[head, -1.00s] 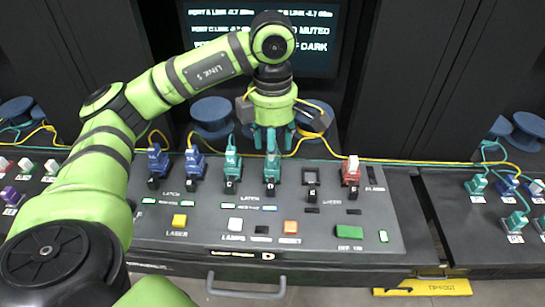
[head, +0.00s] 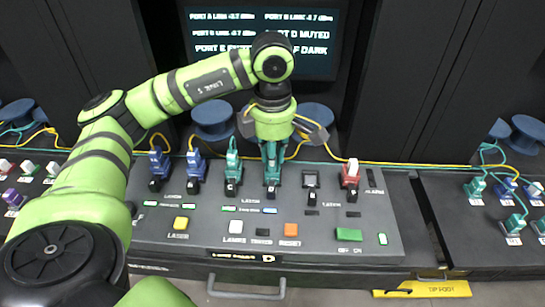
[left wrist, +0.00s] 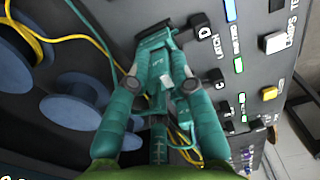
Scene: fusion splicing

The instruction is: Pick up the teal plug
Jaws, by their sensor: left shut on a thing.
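A teal plug (head: 272,178) stands in the port row of the sloped grey panel, fourth from the left. My left gripper (head: 272,152) points down over it and is shut on its upper part. In the left wrist view the two teal fingers close on both sides of the plug (left wrist: 155,58). The plug still appears to be at its port; its lower end is partly hidden. Another teal plug (head: 232,170) stands just to the left, apart from the gripper. My right gripper is not in view.
Two blue plugs (head: 196,168) stand farther left and a red plug (head: 350,174) to the right of an empty-looking port (head: 311,180). Yellow and teal cables run behind the row, near blue spools (head: 212,117). Buttons cover the panel's front.

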